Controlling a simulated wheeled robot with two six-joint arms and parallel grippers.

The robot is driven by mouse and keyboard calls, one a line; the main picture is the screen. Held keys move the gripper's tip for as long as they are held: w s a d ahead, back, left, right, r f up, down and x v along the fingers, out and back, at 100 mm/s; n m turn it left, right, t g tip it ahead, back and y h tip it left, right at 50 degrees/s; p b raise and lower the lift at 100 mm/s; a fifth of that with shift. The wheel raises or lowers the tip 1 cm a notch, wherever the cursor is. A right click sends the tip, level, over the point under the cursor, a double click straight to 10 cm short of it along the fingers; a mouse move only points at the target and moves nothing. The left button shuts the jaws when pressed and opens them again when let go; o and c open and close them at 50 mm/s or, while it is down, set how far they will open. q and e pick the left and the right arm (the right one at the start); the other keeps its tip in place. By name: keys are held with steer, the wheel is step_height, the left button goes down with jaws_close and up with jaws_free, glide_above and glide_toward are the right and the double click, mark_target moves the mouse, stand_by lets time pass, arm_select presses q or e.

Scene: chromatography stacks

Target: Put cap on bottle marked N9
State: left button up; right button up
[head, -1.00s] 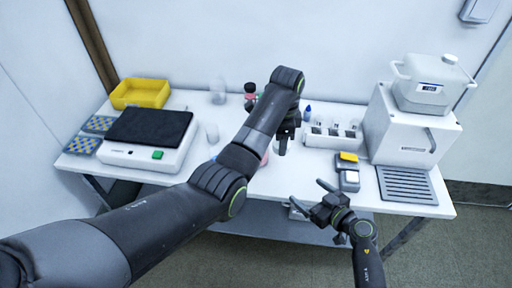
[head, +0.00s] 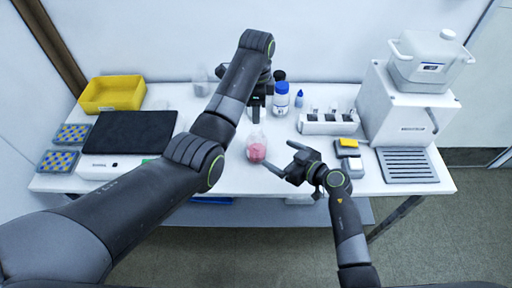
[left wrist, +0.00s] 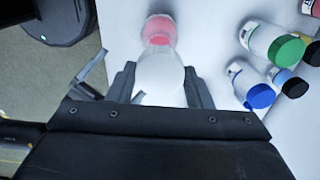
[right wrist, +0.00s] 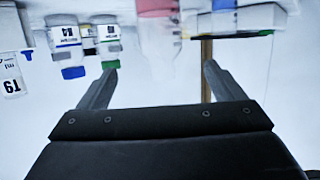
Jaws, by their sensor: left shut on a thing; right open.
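My left gripper (head: 257,108) is above the back middle of the table. In the left wrist view it is shut on a rounded, whitish translucent thing (left wrist: 160,76); I cannot tell if this is a cap. Several capped bottles stand beside it, among them a blue-capped one (left wrist: 248,82), a green-capped one (left wrist: 272,44) and a black-capped one (left wrist: 291,82). A white bottle with a blue label (head: 281,100) shows in the head view. I cannot read N9 on any label. My right gripper (head: 281,158) is open and empty near the table's front edge.
A vessel with pink liquid (head: 256,152) stands between the grippers. A white rack (head: 328,124), small yellow and grey blocks (head: 348,148) and a white dispenser (head: 402,115) are at the right. A black-topped scale (head: 130,130) and a yellow bin (head: 113,93) are at the left.

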mark_target(257, 142)
steer(key=x, duration=1.1)
steer(key=shift+a+f, duration=0.1)
steer(key=c, duration=1.5)
arm_select(q)
steer(key=shift+f, duration=2.5)
arm_select(e)
steer(key=shift+o, duration=0.2)
